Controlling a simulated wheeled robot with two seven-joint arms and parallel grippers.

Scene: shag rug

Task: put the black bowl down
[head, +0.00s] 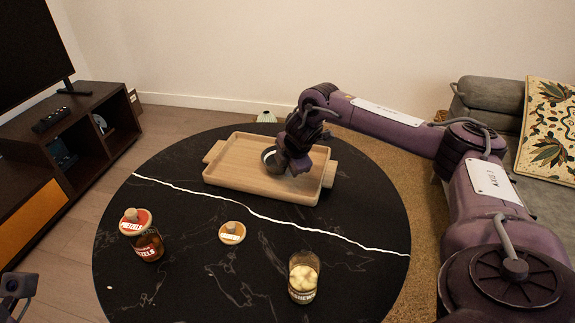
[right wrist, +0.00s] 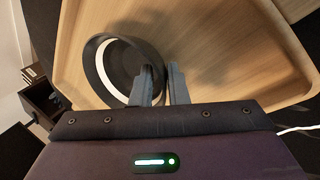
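The black bowl (head: 267,158) is at the wooden tray (head: 228,186) on the round black table, near the tray's middle. In the head view my right gripper (head: 290,168) hides part of the bowl. I cannot tell whether the bowl's base touches the tray floor. A small part of my left arm shows at the lower left edge; its fingers cannot be made out.
A pretzel jar (head: 147,243), a round wooden lid (head: 232,233) and a glass jar of pale pieces (head: 303,281) stand on the black table (head: 190,270) in front of the tray. A TV cabinet (head: 85,125) is left, a grey sofa (head: 490,95) right.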

